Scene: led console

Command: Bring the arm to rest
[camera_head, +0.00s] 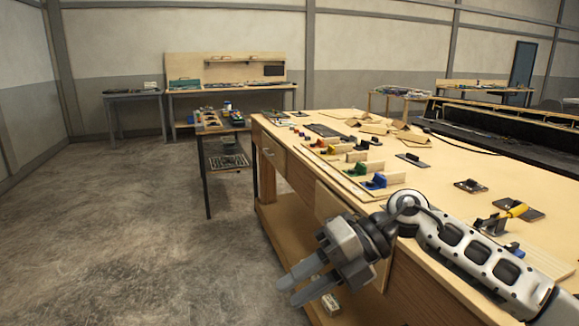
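My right arm (470,252) comes in from the lower right and reaches across the front edge of the wooden workbench (465,165). My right gripper (303,283) hangs off the bench's left side, over the floor and in front of the lower shelf. Its two grey fingers point down and left, with a gap between them and nothing visible held. My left arm and gripper are not in view.
On the bench stand blue (376,181), green (359,169) and yellow blocks, and a yellow-handled tool (515,211) lies near my forearm. A small table (221,127) stands beyond the bench. The concrete floor (130,235) at left is clear.

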